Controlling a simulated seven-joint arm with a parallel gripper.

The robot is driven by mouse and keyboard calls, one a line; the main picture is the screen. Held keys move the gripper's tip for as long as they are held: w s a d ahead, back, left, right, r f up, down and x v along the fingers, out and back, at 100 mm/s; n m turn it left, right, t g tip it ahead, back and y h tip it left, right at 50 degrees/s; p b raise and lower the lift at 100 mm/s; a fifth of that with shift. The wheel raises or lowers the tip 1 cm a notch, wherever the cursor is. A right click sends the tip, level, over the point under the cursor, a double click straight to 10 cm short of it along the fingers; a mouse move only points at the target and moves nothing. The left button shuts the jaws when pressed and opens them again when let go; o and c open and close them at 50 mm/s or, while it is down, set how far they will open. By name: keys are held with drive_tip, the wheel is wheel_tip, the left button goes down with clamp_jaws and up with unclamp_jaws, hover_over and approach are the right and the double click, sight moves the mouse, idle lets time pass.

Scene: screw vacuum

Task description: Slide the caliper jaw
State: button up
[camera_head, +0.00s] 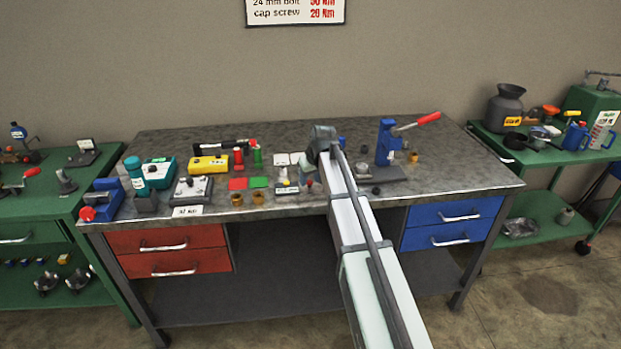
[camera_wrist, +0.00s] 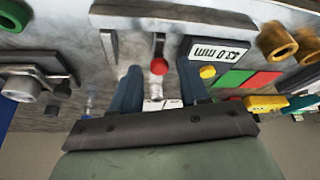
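The caliper shows in the wrist view as a grey metal beam (camera_wrist: 170,20) with a display (camera_wrist: 215,50) that appears to read 43.0 mm upside down. A red knob (camera_wrist: 160,66) on a dark stem stands below the beam. My gripper (camera_wrist: 158,78) has its two blue fingers apart, one on each side of the knob, with visible gaps. In the head view, my gripper (camera_head: 307,172) is low over the middle of the bench, beside the caliper display (camera_head: 286,189). My arm hides part of the caliper there.
Red and green pads (camera_head: 248,183) and brass bushings (camera_head: 248,199) lie left of my gripper. A blue press with a red-handled lever (camera_head: 388,142) stands to the right. Several tools crowd the bench's left side; the bench's right end (camera_head: 460,165) is clear.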

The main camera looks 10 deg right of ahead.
clamp_jaws()
drive_tip(key=shift+d, duration=0.15)
idle(0.4)
drive_tip(key=shift+d, duration=2.45)
drive_tip(key=shift+o, duration=0.6)
unclamp_jaws()
drive_tip(key=shift+r, duration=0.1)
drive_tip(key=v, duration=1.3)
drive_tip(key=shift+r, duration=0.3)
